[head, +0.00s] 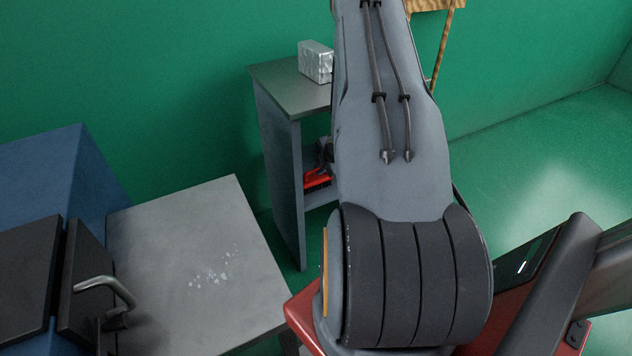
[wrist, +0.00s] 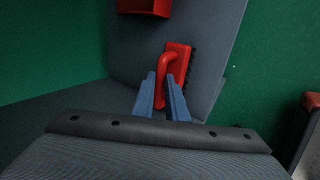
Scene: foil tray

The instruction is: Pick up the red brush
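The red brush (wrist: 178,62) has a red block, dark bristles along its right side and a curved red handle. In the wrist view it is over a grey shelf surface. My gripper (wrist: 161,78) has its two blue fingers on either side of the handle, which fills the narrow gap between them, so it looks shut on the handle. In the head view the brush (head: 317,179) shows in the lower opening of the grey stand, partly hidden by my arm. I cannot tell whether the brush touches the shelf.
Another red object (wrist: 146,6) is at the top of the wrist view. A silvery box (head: 316,61) stands on the grey stand (head: 281,77), whose side panel is close to the brush. A grey table (head: 190,250) and blue cabinet (head: 60,170) are at the left. Green floor is open at the right.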

